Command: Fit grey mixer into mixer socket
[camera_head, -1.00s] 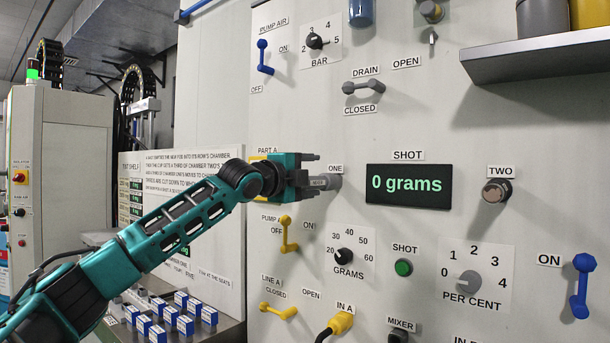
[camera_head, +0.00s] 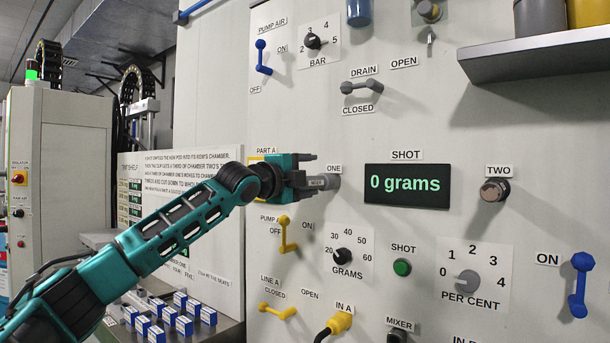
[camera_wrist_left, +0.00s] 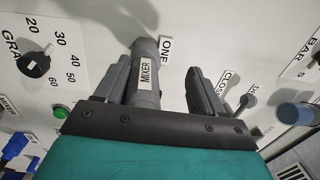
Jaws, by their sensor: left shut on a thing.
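The grey mixer (camera_head: 323,182) is a short grey cylinder with a MIXER label. My left gripper (camera_head: 312,181) is shut on it, in front of the panel at the label ONE. The left wrist view shows the mixer (camera_wrist_left: 146,72) between the fingers of the gripper (camera_wrist_left: 165,85), its far end at or close to the panel beside ONE. I cannot tell whether it is seated there. A dark fitting (camera_head: 397,337) under a panel label MIXER is cut off by the bottom edge of the head view. My right gripper is not in view.
A metal fitting (camera_head: 495,190) sits under the label TWO. The display (camera_head: 408,186) reads 0 grams. Yellow handles (camera_head: 286,235), a yellow connector (camera_head: 340,322) and a blue handle (camera_head: 580,285) stick out from the panel. A shelf (camera_head: 540,58) juts out at upper right.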

